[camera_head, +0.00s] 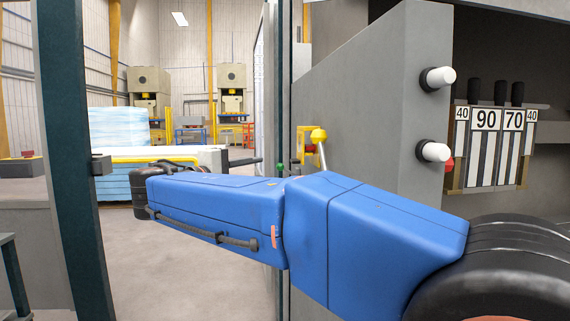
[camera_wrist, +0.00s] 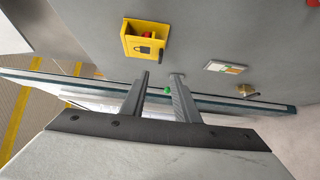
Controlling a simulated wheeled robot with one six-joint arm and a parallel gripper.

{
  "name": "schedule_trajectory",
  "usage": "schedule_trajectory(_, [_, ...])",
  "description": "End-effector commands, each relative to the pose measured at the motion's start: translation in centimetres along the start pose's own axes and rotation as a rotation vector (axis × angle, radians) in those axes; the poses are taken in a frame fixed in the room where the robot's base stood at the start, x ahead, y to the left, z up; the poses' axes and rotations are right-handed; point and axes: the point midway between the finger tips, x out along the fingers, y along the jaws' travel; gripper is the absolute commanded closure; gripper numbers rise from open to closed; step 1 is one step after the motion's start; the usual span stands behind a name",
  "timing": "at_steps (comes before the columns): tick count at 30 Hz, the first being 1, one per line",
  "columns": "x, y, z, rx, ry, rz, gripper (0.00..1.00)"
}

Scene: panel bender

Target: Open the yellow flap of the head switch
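A yellow box (camera_wrist: 131,45), apparently the head switch, sits on a grey panel at the top of the wrist view. Red shows inside it, with a dark slot on its front. I cannot clearly tell the flap from the box or how it stands. In the head view, a small yellow and red fitting (camera_head: 308,145) on the edge of the grey panel looks like the same switch. My gripper (camera_wrist: 160,78) is open, with nothing between its fingers. Its fingertips lie just below the yellow box in the wrist view, seemingly apart from it. My blue arm hides part of the head view.
A green button (camera_wrist: 167,90) shows between my fingers. A label (camera_wrist: 225,67) and a brass-coloured fitting (camera_wrist: 247,90) are to the right. In the head view, a dark green post (camera_head: 70,140) stands left, and the grey panel (camera_head: 370,95) right. Floor between is open.

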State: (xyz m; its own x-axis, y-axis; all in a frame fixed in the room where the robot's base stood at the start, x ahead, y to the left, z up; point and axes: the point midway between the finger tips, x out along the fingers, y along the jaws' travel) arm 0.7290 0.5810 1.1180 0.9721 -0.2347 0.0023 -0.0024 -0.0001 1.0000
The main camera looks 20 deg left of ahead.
Motion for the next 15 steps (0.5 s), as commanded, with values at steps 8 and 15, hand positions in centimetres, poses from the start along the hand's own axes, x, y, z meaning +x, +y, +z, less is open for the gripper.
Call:
schedule_trajectory(8, [4.9, 0.0, 0.1, 0.0, -0.002, -0.001, 0.72])
schedule_trajectory(15, [9.1, -0.1, 0.1, 0.0, -0.002, -0.002, 0.72])
